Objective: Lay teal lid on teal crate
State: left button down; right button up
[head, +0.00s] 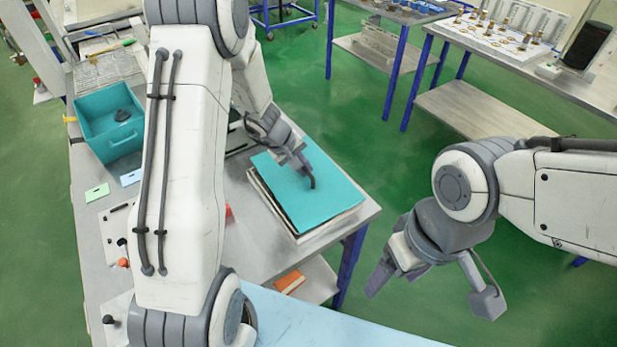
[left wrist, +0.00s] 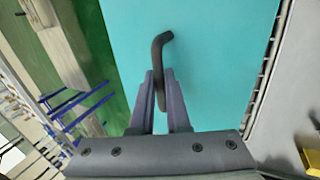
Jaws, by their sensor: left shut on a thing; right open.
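The teal lid (head: 325,203) is a flat panel on top of a stack of flat boards at the right end of the grey table. A dark bent handle (head: 312,182) stands up from it. My left gripper (head: 303,166) is at the lid, shut on that handle. In the left wrist view the fingers (left wrist: 161,100) close around the handle, and the teal lid (left wrist: 215,60) fills the middle. My right gripper (head: 432,285) is open and empty over the floor.
A light green card (head: 97,192) and a pale blue card (head: 131,178) lie in front of the crate. My left arm hides the table's middle. An orange box (head: 289,282) sits on the lower shelf. Other benches (head: 480,65) stand behind, across green floor.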

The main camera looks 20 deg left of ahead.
aim_at(304, 167)
pick_arm(q)
jog(key=shift+r, duration=0.1)
jog(key=shift+r+p, duration=1.3)
jog(key=shift+r, duration=0.15)
jog(key=shift+d, duration=0.1)
